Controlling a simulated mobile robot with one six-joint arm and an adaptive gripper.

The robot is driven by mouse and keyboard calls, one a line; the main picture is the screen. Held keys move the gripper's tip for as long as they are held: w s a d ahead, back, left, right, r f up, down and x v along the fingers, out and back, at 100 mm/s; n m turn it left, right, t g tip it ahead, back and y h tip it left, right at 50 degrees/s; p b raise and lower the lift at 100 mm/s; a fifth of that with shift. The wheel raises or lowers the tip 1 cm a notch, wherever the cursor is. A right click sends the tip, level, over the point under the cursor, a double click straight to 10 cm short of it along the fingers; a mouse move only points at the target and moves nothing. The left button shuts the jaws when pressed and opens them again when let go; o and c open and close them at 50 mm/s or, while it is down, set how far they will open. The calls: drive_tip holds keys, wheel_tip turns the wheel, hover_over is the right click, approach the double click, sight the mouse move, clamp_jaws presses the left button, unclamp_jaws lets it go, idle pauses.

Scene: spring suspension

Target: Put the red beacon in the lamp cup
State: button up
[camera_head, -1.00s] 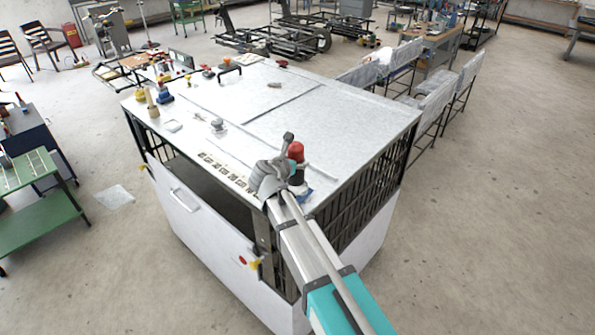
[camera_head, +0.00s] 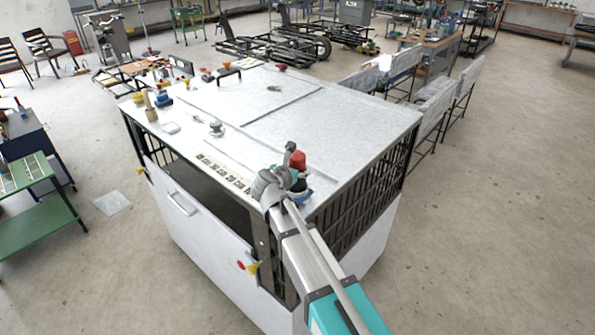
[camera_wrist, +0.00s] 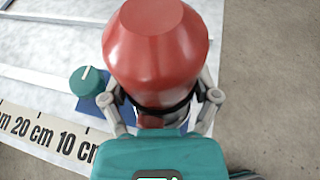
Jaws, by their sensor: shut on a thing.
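The red beacon (camera_head: 299,160), with a red faceted dome and a dark base, is upright at the near right corner of the white worktop. My gripper (camera_wrist: 160,106) is shut on its dark lower part, one finger on each side. In the wrist view the dome of the red beacon (camera_wrist: 155,50) fills the top middle and hides what is below it. A small blue and white piece (camera_head: 303,196) shows just under the beacon in the head view. It may be the lamp cup, but I cannot tell for certain. Whether the beacon touches it is also unclear.
A teal knob (camera_wrist: 88,82) on a blue base stands left of the beacon in the wrist view. A centimetre scale strip (camera_head: 224,174) runs along the worktop (camera_head: 345,130) edge. A small grey knob (camera_head: 216,128) and several coloured items stand further back. The worktop's middle is clear.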

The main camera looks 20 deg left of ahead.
drive_tip(key=o, duration=1.1)
drive_tip(key=shift+s+a+r+p, duration=0.1)
drive_tip(key=shift+s+r+p, duration=0.25)
drive_tip(key=shift+s, duration=0.25)
drive_tip(key=shift+p+v, duration=2.05)
drive_tip(key=shift+v, duration=3.3)
drive_tip(key=shift+f, duration=0.1)
